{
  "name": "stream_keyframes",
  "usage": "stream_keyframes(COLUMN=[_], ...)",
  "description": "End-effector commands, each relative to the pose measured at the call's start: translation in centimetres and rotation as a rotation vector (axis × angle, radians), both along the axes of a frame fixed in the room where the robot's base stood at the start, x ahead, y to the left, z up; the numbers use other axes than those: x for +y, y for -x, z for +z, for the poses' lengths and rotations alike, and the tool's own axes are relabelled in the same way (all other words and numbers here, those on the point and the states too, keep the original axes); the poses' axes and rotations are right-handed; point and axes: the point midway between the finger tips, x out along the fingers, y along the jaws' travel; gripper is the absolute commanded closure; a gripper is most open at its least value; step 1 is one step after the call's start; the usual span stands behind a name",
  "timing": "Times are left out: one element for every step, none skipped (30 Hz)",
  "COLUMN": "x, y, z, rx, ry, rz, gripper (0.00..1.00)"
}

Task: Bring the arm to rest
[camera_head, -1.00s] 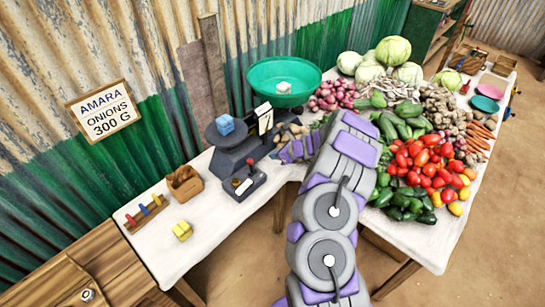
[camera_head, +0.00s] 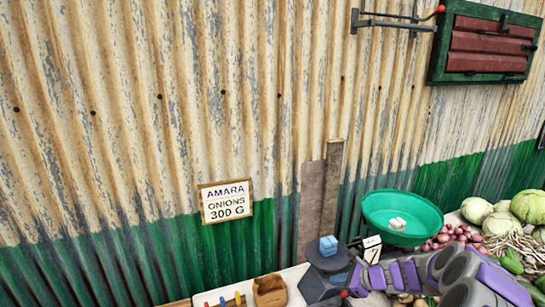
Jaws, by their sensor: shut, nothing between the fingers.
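My arm comes in from the lower right corner in purple and grey. My gripper (camera_head: 362,280) is at its left end, beside the dark balance scale (camera_head: 322,284). It looks shut and empty; its fingertips are small in the view. I cannot tell whether it touches the scale.
Red onions (camera_head: 455,236) and cabbages (camera_head: 476,210) lie to the right. The corrugated wall (camera_head: 130,150) bears an onion sign (camera_head: 226,201). A shuttered window (camera_head: 487,44) is upper right.

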Motion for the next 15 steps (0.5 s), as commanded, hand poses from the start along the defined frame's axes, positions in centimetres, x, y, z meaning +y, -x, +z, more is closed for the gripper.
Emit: stream_keyframes(x=[2.2, 3.3, 4.7, 5.8, 6.8, 8.1, 8.9, 9.7, 10.7, 11.4, 12.1, 12.9, 13.4, 13.9, 14.4], y=[1.0, 1.6, 2.6, 3.4, 4.4, 5.6, 6.6, 7.6, 8.9, 10.0, 11.1, 12.6, 13.7, 14.9, 16.5], z=[1.7, 2.6, 3.6, 4.4, 5.1, 6.0, 6.6, 7.3, 7.9, 8.4, 8.9, 9.4, 9.8, 10.2, 10.5], rx=[-0.031, -0.049, -0.07, -0.086, -0.101, -0.119, -0.136, -0.151, -0.169, -0.182, -0.194, -0.21, -0.222, -0.234, -0.245], ry=[0.027, 0.045, 0.069, 0.086, 0.105, 0.127, 0.146, 0.166, 0.193, 0.214, 0.233, 0.259, 0.28, 0.3, 0.329], rz=[0.086, 0.136, 0.203, 0.254, 0.305, 0.374, 0.424, 0.473, 0.537, 0.586, 0.634, 0.698, 0.745, 0.793, 0.856], gripper=[1.0, 1.0, 1.0, 1.0, 1.0, 1.0, 1.0, 1.0, 1.0, 1.0, 1.0, 1.0, 1.0, 1.0, 1.0])
